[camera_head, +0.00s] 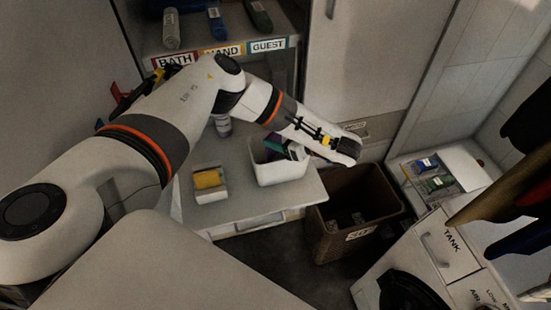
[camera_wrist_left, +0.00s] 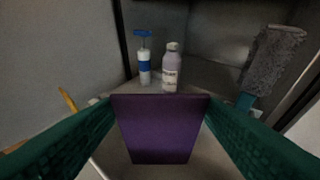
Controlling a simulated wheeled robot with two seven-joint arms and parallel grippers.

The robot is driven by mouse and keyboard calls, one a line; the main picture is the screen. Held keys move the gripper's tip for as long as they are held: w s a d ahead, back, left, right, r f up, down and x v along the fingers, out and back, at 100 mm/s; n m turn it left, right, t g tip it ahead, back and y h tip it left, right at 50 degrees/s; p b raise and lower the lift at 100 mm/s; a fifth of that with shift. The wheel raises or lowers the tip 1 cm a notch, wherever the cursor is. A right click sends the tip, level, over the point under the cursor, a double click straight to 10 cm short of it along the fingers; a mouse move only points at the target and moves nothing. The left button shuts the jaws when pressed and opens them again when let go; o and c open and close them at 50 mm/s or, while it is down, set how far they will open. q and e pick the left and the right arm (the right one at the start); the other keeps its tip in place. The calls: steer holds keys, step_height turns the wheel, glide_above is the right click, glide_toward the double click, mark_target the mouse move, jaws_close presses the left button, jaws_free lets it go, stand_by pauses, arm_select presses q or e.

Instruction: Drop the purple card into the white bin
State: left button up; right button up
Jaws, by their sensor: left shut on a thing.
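The purple card (camera_wrist_left: 160,128) stands upright between the green fingers of my left gripper (camera_wrist_left: 160,110) in the left wrist view, its broad face towards the camera. In the head view my left arm reaches in from the left, and the left gripper (camera_head: 276,148) points left over the white bin (camera_head: 280,175). The gripper is shut on the card at the bin's opening. The wrist and hand cover part of the bin's far right rim. I cannot tell how far below the rim the card reaches. My right gripper is not in view.
The bin stands on a white counter (camera_head: 235,213), right of a tray with a yellow sponge (camera_head: 207,180). A brown basket (camera_head: 350,215) stands right of the counter. Bottles (camera_wrist_left: 144,65) and a grey brush (camera_wrist_left: 272,60) are beyond the card. A labelled shelf (camera_head: 225,48) is behind.

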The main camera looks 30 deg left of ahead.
arm_select(q)
steer(key=o, duration=1)
steer(key=shift+c, duration=0.2)
steer(key=o, duration=0.3)
steer(key=shift+a, duration=0.1)
steer(key=b+v, duration=0.2)
steer(key=v, duration=1)
steer(key=shift+w, duration=0.1)
